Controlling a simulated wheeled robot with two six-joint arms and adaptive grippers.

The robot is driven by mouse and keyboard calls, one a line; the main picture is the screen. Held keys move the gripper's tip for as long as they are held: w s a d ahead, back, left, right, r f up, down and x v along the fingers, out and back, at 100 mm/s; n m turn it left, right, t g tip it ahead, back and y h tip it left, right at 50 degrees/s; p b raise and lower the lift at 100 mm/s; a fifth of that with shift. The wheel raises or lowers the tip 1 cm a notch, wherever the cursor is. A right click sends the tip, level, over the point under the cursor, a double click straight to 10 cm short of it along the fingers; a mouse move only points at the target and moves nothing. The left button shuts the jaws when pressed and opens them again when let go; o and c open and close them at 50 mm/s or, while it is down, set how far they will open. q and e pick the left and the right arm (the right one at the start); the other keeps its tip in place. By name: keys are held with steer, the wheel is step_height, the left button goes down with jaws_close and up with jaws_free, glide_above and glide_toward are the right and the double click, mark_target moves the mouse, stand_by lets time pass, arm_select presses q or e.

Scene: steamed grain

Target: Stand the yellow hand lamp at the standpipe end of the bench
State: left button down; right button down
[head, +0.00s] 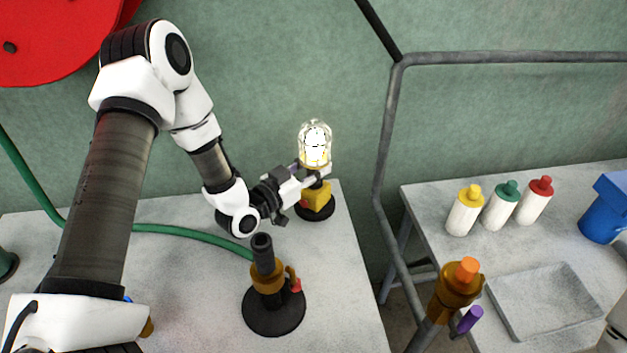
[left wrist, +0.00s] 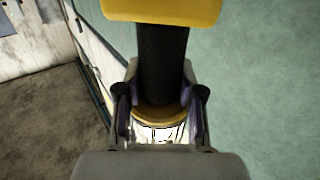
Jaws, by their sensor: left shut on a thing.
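The yellow hand lamp (head: 317,195) is upright at the far right corner of the left bench (head: 345,300), its caged bulb (head: 315,143) lit. Its round black base is over the bench top; I cannot tell whether it touches. My left gripper (head: 313,178) is shut on the lamp's dark neck, just under the bulb. In the left wrist view the fingers (left wrist: 160,105) flank the black neck (left wrist: 162,60), between a yellow block and a yellow ring. A black and brass fitting with a green hose, perhaps the standpipe (head: 267,280), stands nearer on the bench. My right gripper is not in view.
A grey pipe frame (head: 385,130) rises right of the bench, with a brass, orange-capped fitting (head: 455,290). Beyond a gap, another bench holds three capped bottles (head: 502,206), a shallow tray (head: 545,300) and a blue object (head: 605,210). The green wall is close behind the lamp.

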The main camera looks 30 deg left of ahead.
arm_select(q)
step_height(320, 180, down, 3)
steer(key=shift+d+r, duration=0.1)
steer(key=shift+r, duration=0.05)
steer(key=shift+f, duration=0.25)
steer(key=c, duration=0.7)
jaws_free()
steer(key=shift+r, duration=0.1)
steer(key=shift+s, duration=0.25)
steer(key=shift+v, duration=5.9)
steer(key=shift+w, duration=0.1)
